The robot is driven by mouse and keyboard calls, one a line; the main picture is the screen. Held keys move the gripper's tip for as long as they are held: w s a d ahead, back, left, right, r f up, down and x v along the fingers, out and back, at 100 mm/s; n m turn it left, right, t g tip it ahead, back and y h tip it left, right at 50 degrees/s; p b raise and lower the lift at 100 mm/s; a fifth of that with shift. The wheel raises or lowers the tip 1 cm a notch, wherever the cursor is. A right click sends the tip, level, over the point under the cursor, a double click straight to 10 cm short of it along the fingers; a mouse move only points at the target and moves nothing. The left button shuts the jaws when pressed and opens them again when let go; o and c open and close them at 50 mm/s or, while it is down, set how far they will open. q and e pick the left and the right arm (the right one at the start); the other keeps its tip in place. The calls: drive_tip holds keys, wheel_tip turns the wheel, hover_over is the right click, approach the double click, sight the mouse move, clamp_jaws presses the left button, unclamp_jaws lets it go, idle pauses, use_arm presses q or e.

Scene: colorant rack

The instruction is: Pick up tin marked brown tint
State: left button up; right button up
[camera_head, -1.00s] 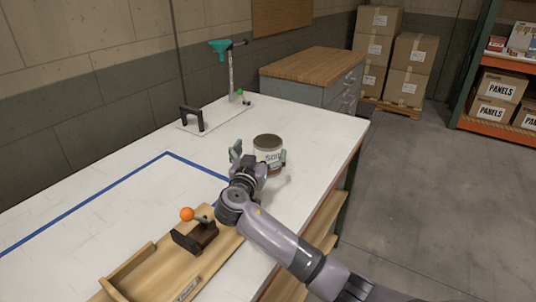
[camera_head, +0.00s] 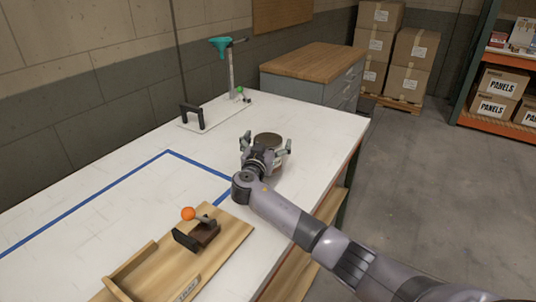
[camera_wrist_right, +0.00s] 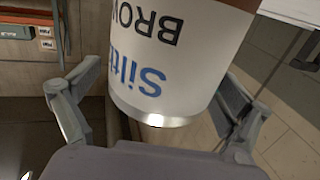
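The tin (camera_head: 268,138) stands upright on the white workbench, its dark brown top showing in the head view. In the right wrist view the tin (camera_wrist_right: 180,50) shows a white label with "BRO..." in black and blue lettering, cut off by the frame. My right gripper (camera_head: 267,145) is open, with its fingers on either side of the tin. In the right wrist view the right gripper's fingers (camera_wrist_right: 155,98) are spread, with gaps between them and the tin. My left gripper is not in view.
A wooden board with an orange-knobbed lever (camera_head: 188,214) lies at the near side of the bench. A teal-topped stand (camera_head: 228,65) and a black handle (camera_head: 192,117) are farther back. Blue tape (camera_head: 90,198) marks an area at left.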

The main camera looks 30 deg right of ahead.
drive_tip(key=c, duration=1.4)
drive_tip(key=shift+c, duration=0.8)
drive_tip(key=shift+r, duration=0.1)
